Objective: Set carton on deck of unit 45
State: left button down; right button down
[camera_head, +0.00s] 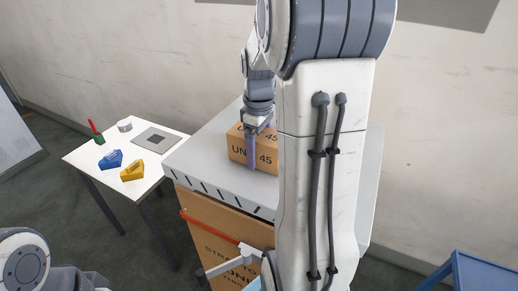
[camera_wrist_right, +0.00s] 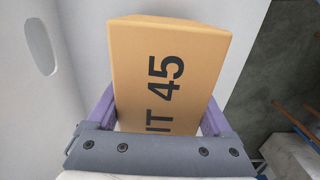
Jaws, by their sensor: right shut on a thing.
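The carton (camera_head: 239,146) is a tan box marked UNIT 45. It is at the grey deck (camera_head: 205,160) of the unit, near its middle, and appears upright. Whether its underside touches the deck is hard to tell. My right gripper (camera_head: 252,155) comes from above and behind and is shut on the carton. In the right wrist view the carton (camera_wrist_right: 170,60) sits between the two purple fingers, its lettering facing the camera. My right arm hides the right part of the deck and carton.
A large cardboard box (camera_head: 215,235) stands beneath the deck, behind an orange bar (camera_head: 209,226). A white table (camera_head: 95,152) at left carries blue and yellow blocks (camera_head: 132,171) and a grey plate. Blue furniture (camera_head: 485,270) stands at lower right. The deck's front left is clear.

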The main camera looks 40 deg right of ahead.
jog(key=shift+f, duration=0.3)
jog(key=shift+f, duration=0.15)
grip_release()
